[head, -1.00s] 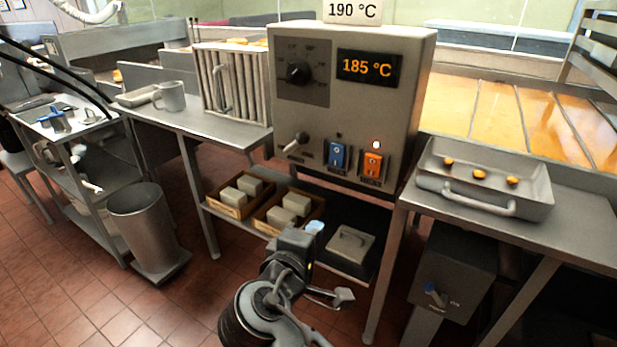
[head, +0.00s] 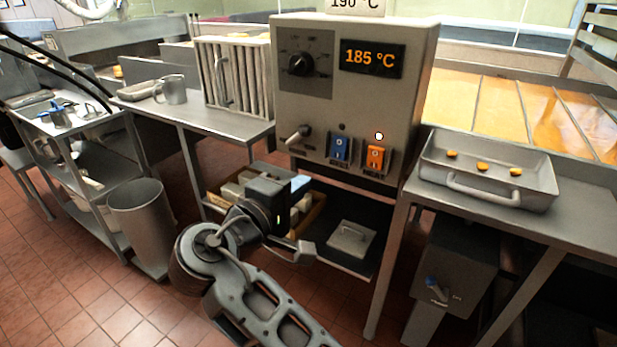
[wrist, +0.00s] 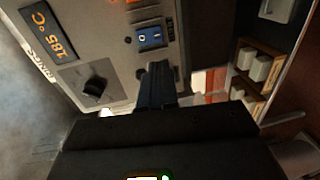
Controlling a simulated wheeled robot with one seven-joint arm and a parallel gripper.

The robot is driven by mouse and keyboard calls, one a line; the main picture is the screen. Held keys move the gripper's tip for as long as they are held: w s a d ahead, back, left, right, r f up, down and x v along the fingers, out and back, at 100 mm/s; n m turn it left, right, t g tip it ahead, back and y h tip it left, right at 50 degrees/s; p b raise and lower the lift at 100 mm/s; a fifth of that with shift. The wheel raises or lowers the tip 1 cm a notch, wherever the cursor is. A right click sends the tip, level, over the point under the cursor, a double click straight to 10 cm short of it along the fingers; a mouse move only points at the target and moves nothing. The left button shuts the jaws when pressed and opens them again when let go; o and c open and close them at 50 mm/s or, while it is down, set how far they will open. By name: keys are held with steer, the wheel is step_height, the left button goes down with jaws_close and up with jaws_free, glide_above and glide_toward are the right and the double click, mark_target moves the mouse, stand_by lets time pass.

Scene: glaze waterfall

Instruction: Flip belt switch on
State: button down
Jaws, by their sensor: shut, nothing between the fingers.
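The grey control box (head: 362,110) carries a blue rocker switch marked O (head: 340,149), an orange rocker switch (head: 376,157) and a metal lever (head: 298,135). A lamp above the orange switch is lit; the one above the blue switch is dark. My gripper (head: 300,184) is shut and empty, below and in front of the box, apart from the switches in the head view. In the wrist view the shut fingers (wrist: 157,72) point toward the panel, just below the blue switch (wrist: 150,37).
A display reads 185 °C (head: 372,59) beside a black dial (head: 300,64). Crates of pale blocks stand on the shelf below. A tray (head: 487,185) with orange pieces is right. A bin (head: 140,222) stands left.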

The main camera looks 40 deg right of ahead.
mark_target(338, 158)
steer(key=x, duration=1.2)
steer(key=shift+w+d+p, duration=0.2)
steer(key=shift+d+p, duration=0.15)
steer(key=shift+p, duration=0.05)
